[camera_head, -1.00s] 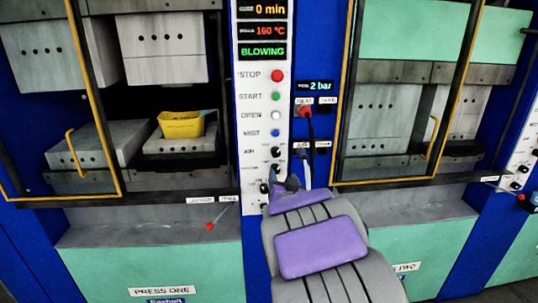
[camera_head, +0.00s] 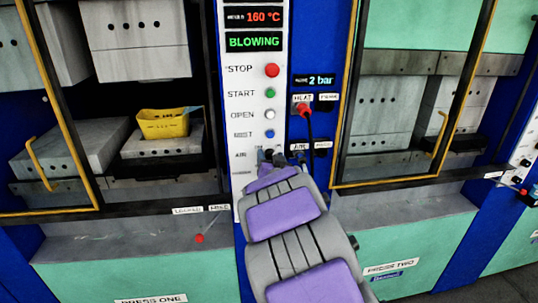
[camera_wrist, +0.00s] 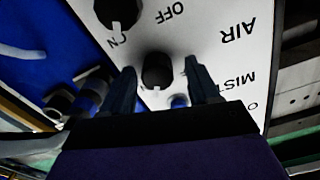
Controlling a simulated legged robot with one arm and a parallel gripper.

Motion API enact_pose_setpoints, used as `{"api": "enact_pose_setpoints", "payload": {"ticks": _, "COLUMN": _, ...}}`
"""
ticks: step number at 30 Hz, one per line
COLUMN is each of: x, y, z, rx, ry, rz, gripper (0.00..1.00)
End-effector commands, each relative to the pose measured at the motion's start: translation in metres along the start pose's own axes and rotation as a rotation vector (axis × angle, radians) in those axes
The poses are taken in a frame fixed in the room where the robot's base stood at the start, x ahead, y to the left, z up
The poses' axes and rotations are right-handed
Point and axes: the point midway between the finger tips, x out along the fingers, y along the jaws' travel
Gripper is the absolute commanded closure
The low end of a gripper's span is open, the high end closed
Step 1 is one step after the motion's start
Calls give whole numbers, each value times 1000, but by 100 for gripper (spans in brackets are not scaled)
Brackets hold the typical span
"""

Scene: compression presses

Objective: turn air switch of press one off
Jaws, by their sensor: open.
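The air switch is a black knob (camera_wrist: 157,70) on the white control panel (camera_wrist: 207,62). In the wrist view, which is upside down, it sits in line with the AIR label and lies between my two open fingers. My gripper (camera_wrist: 160,84) is apart from it on both sides as far as I can see. Whether it points to ON or OFF is not clear. In the head view my gripper (camera_head: 271,157) is at the AIR row of the panel (camera_head: 240,100) and largely covers the knob.
A red plug with a cable (camera_head: 303,108) is right of the panel. A yellow container (camera_head: 164,124) stands inside press one.

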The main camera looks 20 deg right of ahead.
Motion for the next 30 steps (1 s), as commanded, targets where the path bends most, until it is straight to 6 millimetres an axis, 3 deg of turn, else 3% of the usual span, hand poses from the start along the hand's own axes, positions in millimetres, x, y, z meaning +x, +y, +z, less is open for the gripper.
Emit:
{"api": "enact_pose_setpoints", "payload": {"ticks": 9, "x": 1, "y": 0, "z": 0, "rx": 0, "ry": 0, "rz": 1, "gripper": 40}}
{"api": "enact_pose_setpoints", "payload": {"ticks": 26, "x": 1, "y": 0, "z": 0, "rx": 0, "ry": -1, "rz": 1, "gripper": 93}}
{"api": "enact_pose_setpoints", "payload": {"ticks": 30, "x": 1, "y": 0, "z": 0, "rx": -3, "ry": -1, "rz": 1, "gripper": 96}}
